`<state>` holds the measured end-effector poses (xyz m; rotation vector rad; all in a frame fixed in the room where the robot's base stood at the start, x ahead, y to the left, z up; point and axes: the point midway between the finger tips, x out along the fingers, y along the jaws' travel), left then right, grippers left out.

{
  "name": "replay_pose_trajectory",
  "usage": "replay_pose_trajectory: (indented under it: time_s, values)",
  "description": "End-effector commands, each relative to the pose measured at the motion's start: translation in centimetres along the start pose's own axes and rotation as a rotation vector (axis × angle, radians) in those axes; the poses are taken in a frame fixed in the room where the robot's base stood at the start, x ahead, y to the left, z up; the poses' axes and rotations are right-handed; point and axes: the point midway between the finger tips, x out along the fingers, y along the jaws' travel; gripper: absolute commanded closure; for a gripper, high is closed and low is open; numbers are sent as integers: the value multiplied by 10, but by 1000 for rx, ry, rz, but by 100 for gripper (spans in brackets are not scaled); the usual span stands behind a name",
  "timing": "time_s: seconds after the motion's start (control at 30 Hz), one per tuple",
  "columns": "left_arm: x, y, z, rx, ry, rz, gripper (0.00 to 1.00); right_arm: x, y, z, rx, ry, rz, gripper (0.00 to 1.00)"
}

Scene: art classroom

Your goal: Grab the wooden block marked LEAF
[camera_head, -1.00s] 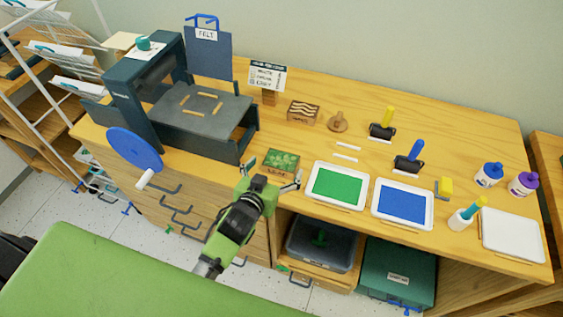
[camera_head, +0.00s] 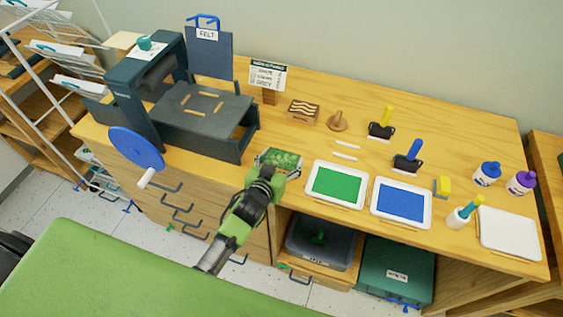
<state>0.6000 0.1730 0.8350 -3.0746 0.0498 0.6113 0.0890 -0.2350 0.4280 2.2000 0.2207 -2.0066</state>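The wooden block marked LEAF (camera_head: 281,157) has a green leaf-patterned top and sits at the front edge of the wooden counter, left of the green tray. My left gripper (camera_head: 279,166) is at the block's near side, and its body covers the block's front face and label. Its fingers are mostly hidden, so I cannot tell whether they are closed on the block. My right gripper is not in view.
A dark press with a blue wheel (camera_head: 136,147) stands left of the block. A green tray (camera_head: 312,199) and a blue tray (camera_head: 376,210) lie to its right. A wavy-patterned block (camera_head: 303,111) and a wooden knob (camera_head: 338,121) sit behind on the counter (camera_head: 460,140).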

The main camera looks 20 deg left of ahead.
Motion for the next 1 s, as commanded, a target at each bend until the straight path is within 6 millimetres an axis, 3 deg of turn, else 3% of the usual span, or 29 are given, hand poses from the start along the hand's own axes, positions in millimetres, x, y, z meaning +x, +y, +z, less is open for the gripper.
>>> replay_pose_trajectory:
  time_s: [0.47, 0.73, 1.0]
  values:
    - [-1, 0, -4, 0, 2, 0, 57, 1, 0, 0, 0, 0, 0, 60]
    - [-12, 0, -31, 1, 6, 1, 57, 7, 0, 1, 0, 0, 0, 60]
    - [-72, 5, -60, -2, 5, 2, 57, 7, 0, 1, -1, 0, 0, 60]
